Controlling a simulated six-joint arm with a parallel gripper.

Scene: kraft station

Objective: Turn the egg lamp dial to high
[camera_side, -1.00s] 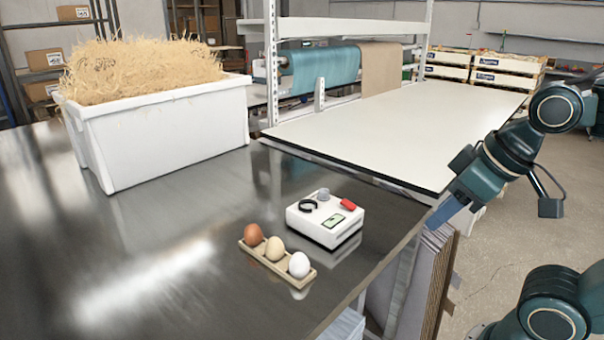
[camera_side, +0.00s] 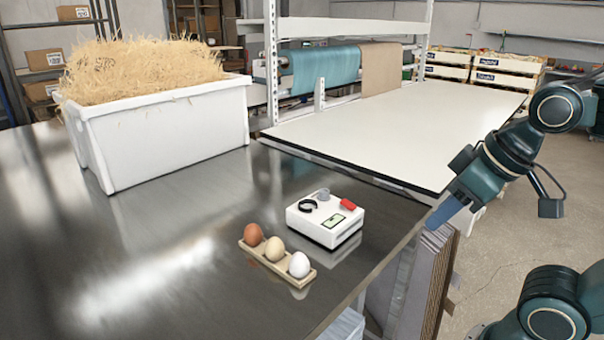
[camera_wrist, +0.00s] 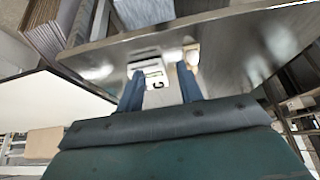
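The egg lamp (camera_side: 325,228) is a low white box near the table's right edge in the side view. Its top carries a black ring (camera_side: 307,205), a grey round dial (camera_side: 323,194), a red part (camera_side: 348,204) and a small green display (camera_side: 336,219). The dial's setting is too small to read. My gripper (camera_side: 432,226) is to the right of the lamp, just beyond the table edge, and apart from it. In the wrist view its two blue fingers (camera_wrist: 160,86) are spread, with the lamp (camera_wrist: 150,66) seen beyond and between them.
A wooden holder (camera_side: 254,256) with a brown, a tan and a white egg sits in front of the lamp. A white bin (camera_side: 165,135) of shredded straw stands at the back left. A white-topped table (camera_side: 400,125) adjoins behind. The metal table's middle is clear.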

